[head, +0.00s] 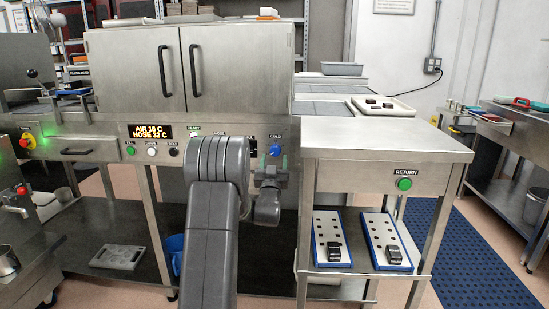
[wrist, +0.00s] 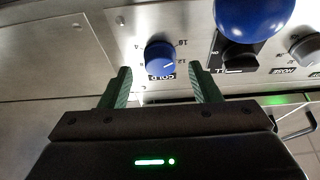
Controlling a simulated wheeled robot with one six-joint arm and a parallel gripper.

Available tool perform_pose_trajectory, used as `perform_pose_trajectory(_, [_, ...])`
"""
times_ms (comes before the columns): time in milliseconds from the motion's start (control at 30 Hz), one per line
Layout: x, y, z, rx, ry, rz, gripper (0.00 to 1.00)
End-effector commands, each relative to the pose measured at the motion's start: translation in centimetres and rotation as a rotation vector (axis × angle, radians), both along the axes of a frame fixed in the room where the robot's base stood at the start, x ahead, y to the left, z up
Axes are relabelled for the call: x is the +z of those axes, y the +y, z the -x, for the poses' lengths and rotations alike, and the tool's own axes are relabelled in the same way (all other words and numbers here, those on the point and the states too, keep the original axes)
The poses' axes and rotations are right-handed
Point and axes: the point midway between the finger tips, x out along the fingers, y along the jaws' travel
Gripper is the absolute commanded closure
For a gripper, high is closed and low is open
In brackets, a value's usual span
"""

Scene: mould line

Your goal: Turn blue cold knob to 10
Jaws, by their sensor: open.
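The blue cold knob (wrist: 160,57) is on the steel panel in the wrist view, which is upside down, beside a COLD label (wrist: 161,76). A white pointer line shows on it; the small numbers around it are too unclear to read surely. My gripper (wrist: 162,77) is open, with one green finger on each side below the knob and nothing between them. I see no contact with the knob. In the head view the blue knob (head: 275,150) shows under its label, just above my gripper (head: 270,172), which my arm partly hides.
A grey hose knob (wrist: 305,48) is further right. A steel table (head: 385,144) with a green return button (head: 404,183) stands right of the panel.

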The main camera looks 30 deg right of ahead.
Motion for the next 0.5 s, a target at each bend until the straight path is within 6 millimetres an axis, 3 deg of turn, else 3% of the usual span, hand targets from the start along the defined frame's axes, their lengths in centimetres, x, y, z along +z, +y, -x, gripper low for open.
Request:
perform_pose_trajectory(200, [0.8, -1.0, -1.6, 0.0, 0.0, 0.0, 0.43])
perform_pose_trajectory(500, [1.0, -1.2, -2.0, 0.0, 0.0, 0.0, 0.43])
